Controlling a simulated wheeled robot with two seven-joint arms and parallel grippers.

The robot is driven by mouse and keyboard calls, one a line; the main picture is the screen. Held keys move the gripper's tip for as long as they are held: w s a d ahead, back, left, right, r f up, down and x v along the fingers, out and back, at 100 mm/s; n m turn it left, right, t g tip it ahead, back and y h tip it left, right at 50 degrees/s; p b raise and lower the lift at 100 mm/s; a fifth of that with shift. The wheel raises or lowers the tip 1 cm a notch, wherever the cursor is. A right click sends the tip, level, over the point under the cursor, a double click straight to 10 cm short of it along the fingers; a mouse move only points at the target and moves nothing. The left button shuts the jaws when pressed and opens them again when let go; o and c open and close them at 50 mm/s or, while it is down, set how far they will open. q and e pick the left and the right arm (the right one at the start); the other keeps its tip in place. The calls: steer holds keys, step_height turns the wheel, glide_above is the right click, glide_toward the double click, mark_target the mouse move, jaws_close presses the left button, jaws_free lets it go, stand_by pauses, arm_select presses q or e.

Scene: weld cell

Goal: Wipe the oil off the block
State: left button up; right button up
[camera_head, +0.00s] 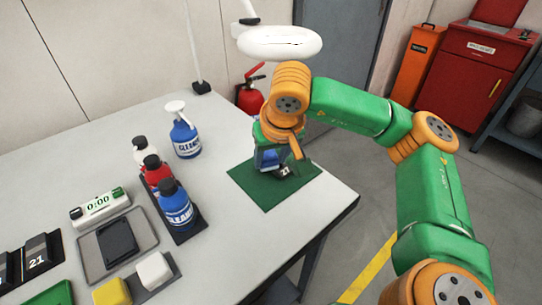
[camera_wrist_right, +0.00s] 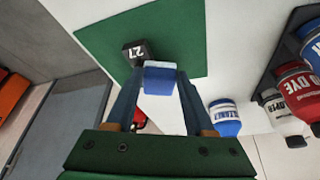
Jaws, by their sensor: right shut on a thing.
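The dark metal block (camera_head: 284,171), with a white number on its face, sits on the green mat (camera_head: 246,181) near the table's right corner. It also shows in the right wrist view (camera_wrist_right: 136,52), just beyond my fingertips. My right gripper (camera_head: 270,158) is over the mat, shut on a blue sponge (camera_wrist_right: 160,80) with a paler edge. The sponge is close beside the block; I cannot tell whether they touch. In the head view my gripper partly hides the block and sponge. I cannot make out oil on the block. My left gripper is not in view.
A blue spray bottle (camera_head: 185,138) stands at the back. A rack holds white, red (camera_head: 155,171) and blue bottles (camera_head: 176,206) left of the mat. Yellow (camera_head: 112,292) and white sponges (camera_head: 154,271) lie in front. A white ring lamp (camera_head: 280,42) hangs above the back.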

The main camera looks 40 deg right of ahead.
steer(key=shift+f+b, duration=0.6)
steer(key=shift+f, duration=0.15)
steer(key=shift+w+d+r, duration=0.1)
steer(key=shift+w+d, duration=0.05)
steer(key=shift+d, duration=2.65)
steer(key=shift+a+f, duration=0.2)
steer(key=shift+a, duration=0.85)
steer(key=shift+a+r+p, duration=0.15)
steer(key=shift+a+p, duration=0.2)
steer(key=shift+a, duration=1.45)
